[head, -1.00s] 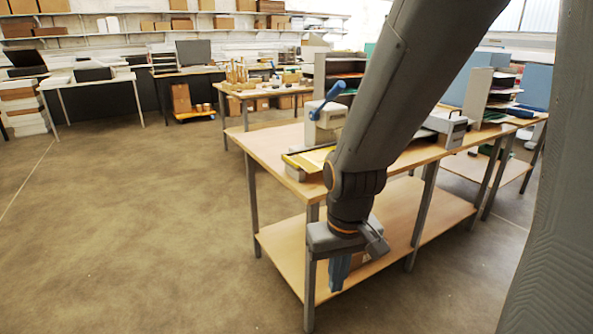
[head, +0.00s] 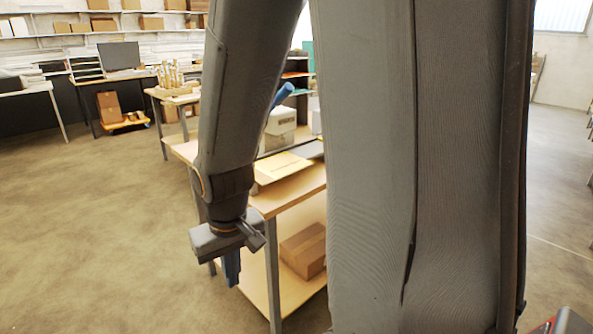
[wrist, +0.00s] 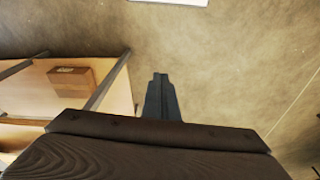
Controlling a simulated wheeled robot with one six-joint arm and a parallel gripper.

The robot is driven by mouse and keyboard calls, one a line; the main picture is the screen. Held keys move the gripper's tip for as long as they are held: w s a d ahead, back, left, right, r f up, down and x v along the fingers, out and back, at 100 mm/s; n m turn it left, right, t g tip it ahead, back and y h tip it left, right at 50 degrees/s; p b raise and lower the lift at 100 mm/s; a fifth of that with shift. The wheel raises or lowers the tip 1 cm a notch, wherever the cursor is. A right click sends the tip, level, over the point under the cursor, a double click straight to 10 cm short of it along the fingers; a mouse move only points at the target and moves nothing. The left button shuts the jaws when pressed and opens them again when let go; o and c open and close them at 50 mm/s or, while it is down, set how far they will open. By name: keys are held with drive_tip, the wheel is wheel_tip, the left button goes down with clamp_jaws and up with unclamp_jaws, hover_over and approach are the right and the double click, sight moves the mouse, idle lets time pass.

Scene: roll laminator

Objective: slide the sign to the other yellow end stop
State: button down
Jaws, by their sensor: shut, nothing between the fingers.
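A yellowish flat panel (head: 283,166) lies near the front end of the wooden workbench (head: 300,186), in front of a pale machine with a blue lever (head: 284,93). I cannot tell the sign from the bed or make out either yellow end stop at this size; my column hides the bench to the right. My gripper (head: 232,272) points down with shut, empty blue fingers, in front of the bench's near left corner and below its top. In the wrist view the shut fingers (wrist: 161,92) show over bare floor, apart from the bench.
A cardboard box (head: 304,250) sits on the bench's lower shelf; it also shows in the wrist view (wrist: 71,76). A bench leg (head: 272,275) stands close to the right of my gripper. The floor at left is clear. Other tables and shelves stand behind.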

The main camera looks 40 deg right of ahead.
drive_tip(key=w+d+f+m+t+h, duration=0.15)
drive_tip(key=w+d+m+t, duration=0.25)
drive_tip(key=w+d+m, duration=0.55)
drive_tip(key=w+d+f+m+t+h, duration=0.15)
drive_tip(key=w+d+t, duration=0.35)
drive_tip(key=d, duration=0.9)
drive_tip(key=s+d+r+m+t+h, duration=0.25)
drive_tip(key=d+m, duration=0.25)
drive_tip(key=d, duration=0.3)
drive_tip(key=s+d+r+m+t+h, duration=0.1)
drive_tip(key=s+d+m+t, duration=0.15)
drive_tip(key=d+m, duration=0.4)
drive_tip(key=n+t+p, duration=0.1)
drive_tip(key=p, duration=0.2)
approach(303, 168)
drive_tip(key=d, duration=0.4)
drive_tip(key=w, duration=0.2)
drive_tip(key=w+a+p, duration=0.1)
drive_tip(key=w, duration=0.1)
drive_tip(key=shift+w+a, duration=0.1)
drive_tip(key=shift+a, duration=0.05)
drive_tip(key=shift+w+a+p, duration=0.2)
drive_tip(key=shift+w+p, duration=0.1)
drive_tip(key=shift+w, duration=0.3)
drive_tip(key=shift+w, duration=0.1)
